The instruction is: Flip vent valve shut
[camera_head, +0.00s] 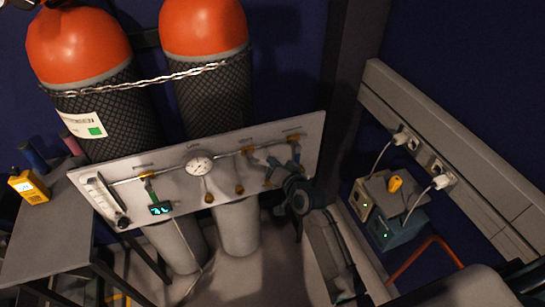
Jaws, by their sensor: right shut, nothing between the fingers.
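A pale valve panel (225,180) stands tilted in front of two orange-topped gas cylinders. The labels are too small to read, so I cannot tell which is the vent valve. My right gripper (273,174) is shut and empty, close in front of the panel's right part, just below the blue handle. Contact cannot be judged. My left gripper is out of view.
A grey table (45,240) with a yellow meter (29,187) stands left. A chain (140,82) crosses the cylinders. At right, boxes (390,205) with cables plug into a wall trunking (450,125). A red bar (425,255) lies below them.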

